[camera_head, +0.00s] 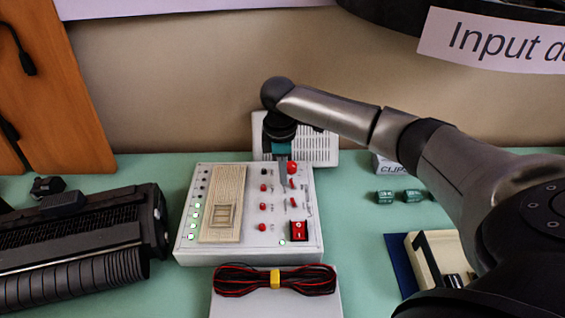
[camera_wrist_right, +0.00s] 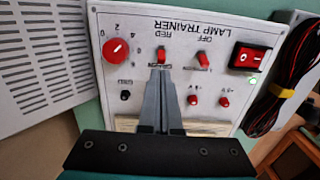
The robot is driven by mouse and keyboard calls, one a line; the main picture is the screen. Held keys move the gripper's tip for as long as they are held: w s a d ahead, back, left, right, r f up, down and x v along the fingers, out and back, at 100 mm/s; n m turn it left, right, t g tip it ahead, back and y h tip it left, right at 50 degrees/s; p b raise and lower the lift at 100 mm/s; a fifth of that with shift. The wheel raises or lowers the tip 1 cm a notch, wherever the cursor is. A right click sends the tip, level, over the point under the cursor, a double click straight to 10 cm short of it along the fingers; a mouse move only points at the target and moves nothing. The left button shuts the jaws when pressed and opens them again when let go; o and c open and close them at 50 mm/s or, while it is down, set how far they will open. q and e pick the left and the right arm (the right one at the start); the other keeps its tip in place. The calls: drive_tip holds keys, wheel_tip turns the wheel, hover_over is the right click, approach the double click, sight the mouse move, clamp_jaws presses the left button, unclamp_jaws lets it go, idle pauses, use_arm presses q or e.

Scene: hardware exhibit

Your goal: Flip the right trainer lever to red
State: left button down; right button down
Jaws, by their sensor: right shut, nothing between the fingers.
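The lamp trainer (camera_head: 276,236) is a white panel box on the green table, with several red posts, a round red knob and two red toggle levers. In the wrist view, the lever beside the word RED (camera_wrist_right: 161,55) is between the round knob and the lever marked OFF (camera_wrist_right: 203,61). My right gripper (camera_head: 286,163) reaches down over the panel's far edge. In the wrist view its closed, empty fingers (camera_wrist_right: 160,72) end at the near end of the RED lever; I cannot tell if they touch it. Which way that lever tilts is unclear. My left gripper is out of view.
A red rocker switch (camera_head: 299,230) sits at the panel's near right, beside a lit green lamp. A white box with red and black leads (camera_head: 275,281) lies in front. A black ribbed device (camera_head: 80,245) is left. Green parts (camera_head: 408,196) and a cream tray (camera_head: 437,260) are right.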

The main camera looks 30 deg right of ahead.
drive_tip(key=shift+f, duration=0.75)
